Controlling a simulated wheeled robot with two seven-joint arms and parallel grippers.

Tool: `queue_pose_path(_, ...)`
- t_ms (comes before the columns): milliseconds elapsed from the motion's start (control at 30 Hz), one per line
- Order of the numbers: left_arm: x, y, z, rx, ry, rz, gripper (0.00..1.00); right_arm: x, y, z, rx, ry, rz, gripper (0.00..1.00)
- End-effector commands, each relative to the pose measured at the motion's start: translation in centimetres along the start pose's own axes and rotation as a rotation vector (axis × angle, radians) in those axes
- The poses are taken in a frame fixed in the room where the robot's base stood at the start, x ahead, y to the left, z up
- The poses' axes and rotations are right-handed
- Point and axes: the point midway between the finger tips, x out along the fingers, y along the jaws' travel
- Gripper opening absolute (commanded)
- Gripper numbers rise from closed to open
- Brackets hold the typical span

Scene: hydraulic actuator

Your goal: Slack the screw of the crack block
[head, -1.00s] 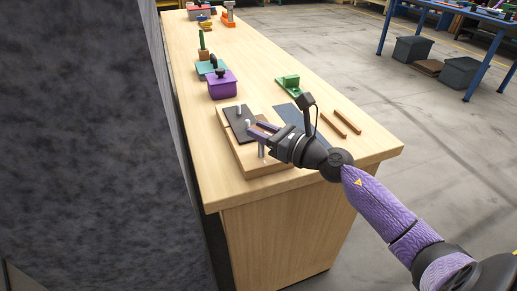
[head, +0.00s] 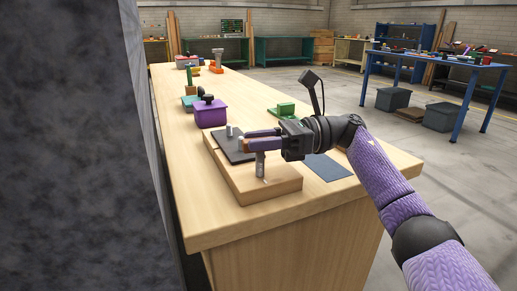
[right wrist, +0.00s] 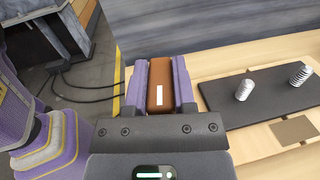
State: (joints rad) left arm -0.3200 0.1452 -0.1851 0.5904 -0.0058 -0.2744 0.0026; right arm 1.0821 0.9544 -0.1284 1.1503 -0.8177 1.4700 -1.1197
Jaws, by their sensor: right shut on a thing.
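The block (head: 265,188) is a light wooden base near the front left of the bench, with a dark plate (head: 234,150) on it. Two threaded metal screws, one nearer (right wrist: 244,90) and one farther (right wrist: 300,74), stand up from the dark plate in the right wrist view. A grey metal post (head: 260,166) stands on the base below the fingers. My right gripper (head: 258,140) is shut on a brown bar with a white mark (right wrist: 160,86), held between its purple fingers above the block. I cannot tell whether the bar touches the post. My left gripper is out of view.
A purple box (head: 211,115) and a green part (head: 285,110) stand farther along the bench. A dark blue mat (head: 326,168) lies right of the block. A dark grey wall (head: 75,150) borders the bench on the left.

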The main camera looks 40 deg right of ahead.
Motion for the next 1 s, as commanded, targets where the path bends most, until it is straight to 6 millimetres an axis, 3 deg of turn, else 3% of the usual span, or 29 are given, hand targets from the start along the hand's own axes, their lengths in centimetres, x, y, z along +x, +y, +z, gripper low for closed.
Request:
queue_pose_path(300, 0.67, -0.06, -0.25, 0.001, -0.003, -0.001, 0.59, 0.07, -0.01, -0.13, 0.001, 0.001, 0.093, 0.00)
queue_pose_path(800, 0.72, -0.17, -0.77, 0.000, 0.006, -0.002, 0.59, 0.08, 0.02, -0.15, 0.002, 0.004, 0.107, 0.00)
queue_pose_path(833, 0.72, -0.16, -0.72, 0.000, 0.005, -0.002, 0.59, 0.08, 0.02, -0.15, 0.002, 0.004, 0.107, 0.39)
queue_pose_path(967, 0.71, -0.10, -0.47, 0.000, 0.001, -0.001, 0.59, 0.07, 0.01, -0.11, 0.002, 0.003, 0.106, 0.66)
queue_pose_path(1000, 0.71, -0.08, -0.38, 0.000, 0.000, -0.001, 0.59, 0.06, 0.01, -0.10, 0.002, 0.002, 0.106, 0.68)
